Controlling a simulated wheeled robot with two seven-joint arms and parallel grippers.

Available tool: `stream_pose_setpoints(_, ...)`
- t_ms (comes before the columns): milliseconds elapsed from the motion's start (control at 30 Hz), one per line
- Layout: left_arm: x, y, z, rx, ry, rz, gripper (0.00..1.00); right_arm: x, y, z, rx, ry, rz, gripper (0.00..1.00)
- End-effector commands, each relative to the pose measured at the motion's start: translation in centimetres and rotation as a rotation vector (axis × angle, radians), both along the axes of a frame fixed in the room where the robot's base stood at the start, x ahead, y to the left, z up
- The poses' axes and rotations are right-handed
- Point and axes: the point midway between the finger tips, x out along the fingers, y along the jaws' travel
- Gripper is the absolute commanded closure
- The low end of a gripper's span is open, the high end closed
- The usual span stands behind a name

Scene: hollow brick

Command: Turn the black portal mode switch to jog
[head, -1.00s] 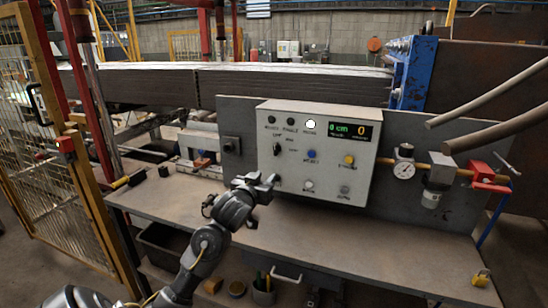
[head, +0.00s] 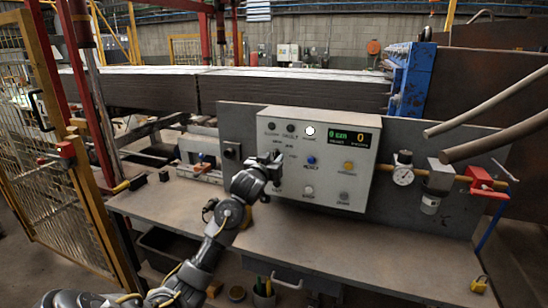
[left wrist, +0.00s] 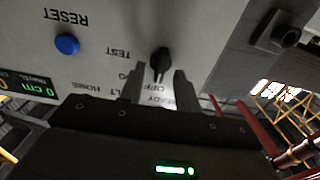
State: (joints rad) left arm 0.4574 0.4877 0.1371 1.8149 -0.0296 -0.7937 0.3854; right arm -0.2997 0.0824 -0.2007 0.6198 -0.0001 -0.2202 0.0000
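The black mode switch (left wrist: 160,62) is a small knob on the light grey control box (head: 340,135). In the left wrist view the panel appears upside down, and the knob's narrow end points down the picture toward the OFF label. The first letters of a label ending in G are hidden by a finger. My left gripper (left wrist: 159,88) is open and empty, its fingers on either side of the knob's lower end; contact cannot be told. In the head view my left gripper (head: 272,160) is at the box's left side and hides the switch. My right gripper is not in view.
A blue RESET button (left wrist: 67,44) is beside the switch on the panel. The box also has several other buttons, lamps and a display (head: 350,137). A pressure gauge (head: 403,175) is to the right. The bench top (head: 330,235) below is mostly clear.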

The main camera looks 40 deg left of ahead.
Motion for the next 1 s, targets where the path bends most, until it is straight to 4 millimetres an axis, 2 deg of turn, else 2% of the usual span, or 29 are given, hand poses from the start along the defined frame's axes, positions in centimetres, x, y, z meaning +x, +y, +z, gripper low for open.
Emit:
stream_pose_setpoints(100,0.62,0.23,0.00,0.000,0.001,0.000,0.67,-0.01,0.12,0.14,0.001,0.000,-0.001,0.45)
stream_pose_setpoints(367,0.76,0.27,-0.03,0.000,0.000,0.000,0.67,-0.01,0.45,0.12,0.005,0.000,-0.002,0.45)
stream_pose_setpoints(433,0.76,0.25,-0.03,0.000,0.000,0.000,0.72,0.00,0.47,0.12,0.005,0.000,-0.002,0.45)
stream_pose_setpoints(633,0.75,0.25,-0.04,0.000,0.000,0.000,0.99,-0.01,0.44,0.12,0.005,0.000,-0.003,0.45)
stream_pose_setpoints(1000,0.78,0.17,-0.02,0.029,0.011,-0.001,1.00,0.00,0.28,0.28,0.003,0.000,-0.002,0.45)
